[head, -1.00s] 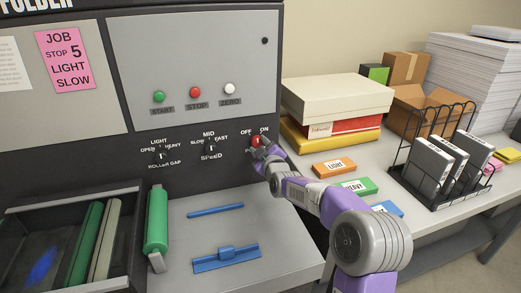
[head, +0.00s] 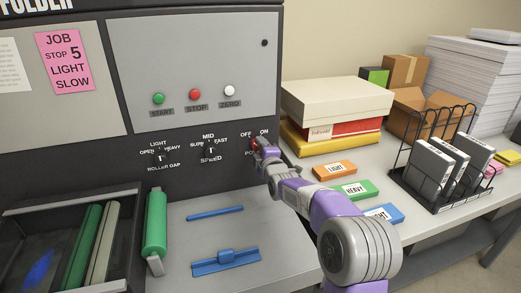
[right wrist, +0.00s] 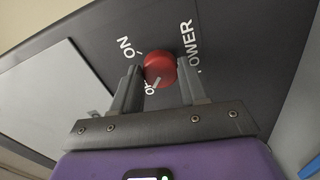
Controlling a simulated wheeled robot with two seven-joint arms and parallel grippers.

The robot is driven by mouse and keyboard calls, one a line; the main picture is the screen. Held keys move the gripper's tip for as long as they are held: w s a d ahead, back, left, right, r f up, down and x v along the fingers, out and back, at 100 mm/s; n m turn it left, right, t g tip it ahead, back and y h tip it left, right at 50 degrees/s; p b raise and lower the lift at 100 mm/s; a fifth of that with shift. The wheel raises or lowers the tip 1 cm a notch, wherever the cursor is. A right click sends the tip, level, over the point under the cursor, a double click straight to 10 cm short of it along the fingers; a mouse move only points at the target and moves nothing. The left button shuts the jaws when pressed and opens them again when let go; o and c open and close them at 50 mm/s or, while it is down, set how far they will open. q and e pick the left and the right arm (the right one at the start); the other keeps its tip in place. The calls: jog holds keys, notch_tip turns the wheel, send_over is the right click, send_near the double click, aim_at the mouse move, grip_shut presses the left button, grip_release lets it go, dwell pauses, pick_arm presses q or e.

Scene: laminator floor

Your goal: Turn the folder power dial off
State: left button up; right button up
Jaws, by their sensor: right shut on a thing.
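The red power dial (right wrist: 160,65) sits between the two fingers of my right gripper (right wrist: 160,76) in the right wrist view, and the fingers are shut on its sides. A white mark on the dial's lower edge is near the partly hidden OFF letters, and the ON label is to the upper left. In the head view my right gripper (head: 260,148) is at the folder panel (head: 225,158), just below the OFF and ON labels. There, the dial (head: 255,144) is mostly hidden by the gripper. My left gripper is not in view.
The roller gap dial (head: 161,156) and speed dial (head: 210,151) are to the left on the panel. Green, red and white buttons (head: 195,94) are above. Stacked boxes (head: 335,100) and a wire rack (head: 440,160) stand on the right table.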

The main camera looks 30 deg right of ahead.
dwell(0.4)
jog(key=o, duration=1.1)
jog(key=shift+c, duration=0.2)
jog(key=p+v, duration=0.1)
jog(key=v, duration=0.6)
jog(key=shift+s, duration=0.3)
